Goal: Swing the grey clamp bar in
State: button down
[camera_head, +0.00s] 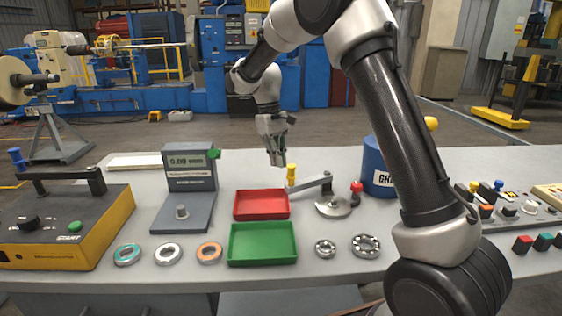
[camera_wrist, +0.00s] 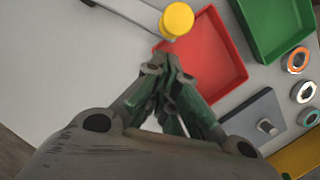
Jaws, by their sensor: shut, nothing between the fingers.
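The grey clamp bar (camera_head: 312,187) reaches left from a round metal disc (camera_head: 333,207) on the table. Its free end carries an upright yellow knob (camera_head: 291,175), near the back right corner of the red tray. In the wrist view the bar (camera_wrist: 130,12) enters from the top, and the yellow knob (camera_wrist: 177,20) stands near the tray's edge. My gripper (camera_head: 279,163) points down, just left of the knob in the head view. In the wrist view my gripper (camera_wrist: 172,68) is shut and empty, with a visible gap between its fingertips and the knob.
A red tray (camera_head: 261,216) and a green tray (camera_head: 263,260) lie on the table, with rings along the front. A red knob (camera_head: 356,187) stands beside the disc. A grey scale (camera_head: 187,200) is left; a blue canister (camera_head: 376,165) is right. The table behind the bar looks clear.

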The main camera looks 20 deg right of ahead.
jog(key=shift+s+d+f, duration=0.1)
jog(key=shift+s+d, duration=0.2)
jog(key=shift+s, duration=0.35)
jog(key=shift+s, duration=0.1)
jog(key=s+d+n+t+h, duration=0.1)
jog(key=s+d+n+t, duration=0.1)
jog(key=s+d+n, duration=0.6)
jog(key=shift+s+d+n+h, duration=0.15)
jog(key=shift+s+n+h, duration=0.15)
jog(key=shift+s+n, duration=2.2)
jog(key=shift+s+m, duration=0.6)
jog(key=shift+s, duration=0.05)
